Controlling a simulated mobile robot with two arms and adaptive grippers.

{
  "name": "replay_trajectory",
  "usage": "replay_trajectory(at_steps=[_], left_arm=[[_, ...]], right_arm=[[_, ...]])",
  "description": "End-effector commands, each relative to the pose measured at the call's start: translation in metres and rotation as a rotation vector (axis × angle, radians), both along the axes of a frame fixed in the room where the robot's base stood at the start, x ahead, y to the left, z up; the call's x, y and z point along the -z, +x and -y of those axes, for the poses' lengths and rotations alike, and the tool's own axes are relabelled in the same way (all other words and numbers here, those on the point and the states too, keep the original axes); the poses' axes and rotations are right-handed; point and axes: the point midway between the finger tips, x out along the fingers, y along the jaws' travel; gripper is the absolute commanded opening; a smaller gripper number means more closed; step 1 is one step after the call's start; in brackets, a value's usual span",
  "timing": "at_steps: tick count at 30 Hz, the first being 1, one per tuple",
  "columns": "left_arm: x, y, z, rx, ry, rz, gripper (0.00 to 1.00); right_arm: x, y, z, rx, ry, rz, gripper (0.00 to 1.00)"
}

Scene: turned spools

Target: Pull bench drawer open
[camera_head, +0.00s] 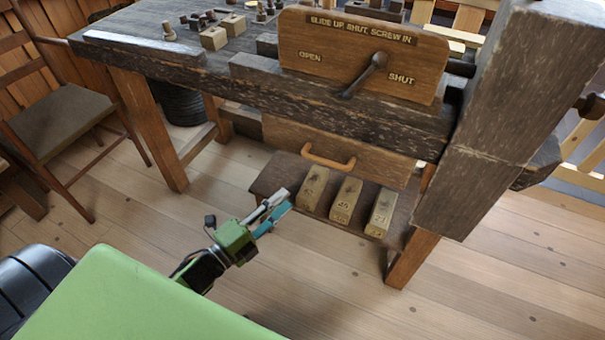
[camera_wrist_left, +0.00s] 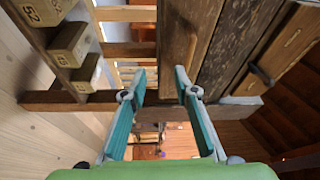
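The bench drawer (camera_head: 285,135) has a plain wooden front under the thick bench top, with no open interior showing. Its curved orange-brown handle (camera_head: 328,162) runs along the lower part of the front. My left gripper (camera_head: 279,204) is to the left of and nearer than the handle, apart from it, over the floor in front of the low shelf. In the left wrist view, its two teal fingers (camera_wrist_left: 160,85) are spread with nothing between them. A wooden panel that may be the drawer front (camera_wrist_left: 178,38) lies beyond the fingertips; the handle is not clear there. My right gripper is not in view.
Several numbered blocks (camera_head: 345,201) stand on the low shelf (camera_head: 272,182) below the drawer. A thick post (camera_head: 500,130) is at the right. A lever board (camera_head: 362,55) stands on the bench. A chair (camera_head: 70,125) is at left. The floor in front is clear.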

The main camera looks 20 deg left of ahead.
Motion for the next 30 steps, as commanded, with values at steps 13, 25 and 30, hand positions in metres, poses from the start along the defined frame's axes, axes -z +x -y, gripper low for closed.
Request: replay_trajectory(at_steps=[13,25,30], left_arm=[[-0.053,0.026,0.032,0.071,0.107,0.180,0.28],[-0.066,0.099,0.065,0.071,0.106,0.176,0.28],[-0.068,0.114,0.073,0.070,0.104,0.173,0.28]], right_arm=[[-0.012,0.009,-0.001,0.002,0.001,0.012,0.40],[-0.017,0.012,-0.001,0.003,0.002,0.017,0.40],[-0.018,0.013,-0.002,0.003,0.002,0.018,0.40]])
